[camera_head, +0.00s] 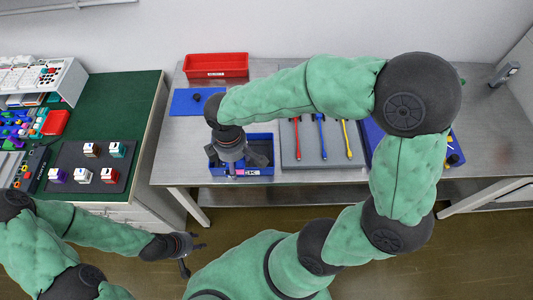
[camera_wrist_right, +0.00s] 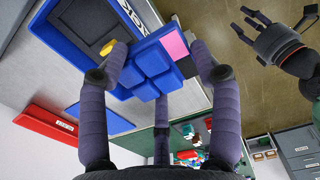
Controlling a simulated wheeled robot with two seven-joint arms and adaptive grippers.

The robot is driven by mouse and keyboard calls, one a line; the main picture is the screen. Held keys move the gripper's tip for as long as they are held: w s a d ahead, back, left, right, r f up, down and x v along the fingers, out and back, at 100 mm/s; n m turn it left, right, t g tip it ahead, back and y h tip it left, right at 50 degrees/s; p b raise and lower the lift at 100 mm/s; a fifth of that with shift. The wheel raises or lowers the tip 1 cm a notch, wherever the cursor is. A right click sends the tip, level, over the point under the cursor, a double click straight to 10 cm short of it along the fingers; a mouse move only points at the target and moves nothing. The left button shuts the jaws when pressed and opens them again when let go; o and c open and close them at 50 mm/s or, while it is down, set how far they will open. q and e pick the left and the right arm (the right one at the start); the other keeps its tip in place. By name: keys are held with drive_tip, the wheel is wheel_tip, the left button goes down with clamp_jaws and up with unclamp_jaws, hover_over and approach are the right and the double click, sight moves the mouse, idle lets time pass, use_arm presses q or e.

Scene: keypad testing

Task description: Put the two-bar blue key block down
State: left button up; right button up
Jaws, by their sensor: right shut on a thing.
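My right gripper (camera_head: 235,162) is over a blue tray (camera_head: 263,139) on the metal table. In the right wrist view its fingers (camera_wrist_right: 160,85) are closed around a blue key block (camera_wrist_right: 150,68) with raised blue parts. The block is at or just above the tray; I cannot tell whether it touches. Its bar markings cannot be made out. A pink square (camera_wrist_right: 175,45) shows beside it, and a small yellow piece (camera_wrist_right: 107,47) is near one finger. My left gripper (camera_head: 186,256) is empty, away from the table, with its fingers spread in the right wrist view (camera_wrist_right: 275,38).
A grey tray (camera_head: 322,150) with red, blue and yellow tools is to the right. A green-topped bench on the left carries a dark board (camera_head: 86,160) with several small cubes.

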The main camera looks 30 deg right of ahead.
drive_tip(key=w+d+f+b, duration=0.2)
drive_tip(key=w+d+f, duration=0.15)
drive_tip(key=d, duration=0.35)
drive_tip(key=b, duration=0.2)
hover_over(259, 152)
drive_tip(key=s+a, duration=0.2)
drive_tip(key=f, duration=0.4)
drive_tip(key=shift+d+f, duration=0.2)
drive_tip(key=shift+f, duration=0.2)
drive_tip(key=shift+w+d+f, duration=0.15)
drive_tip(key=shift+d+f, duration=0.15)
drive_tip(key=shift+f, duration=0.15)
drive_tip(key=shift+w+f+b, duration=0.1)
drive_tip(key=shift+f+b, duration=0.95)
drive_tip(key=shift+f, duration=0.45)
drive_tip(key=shift+f, duration=0.1)
drive_tip(key=shift+f, duration=0.15)
drive_tip(key=o, duration=0.9)
drive_tip(key=shift+r, duration=0.2)
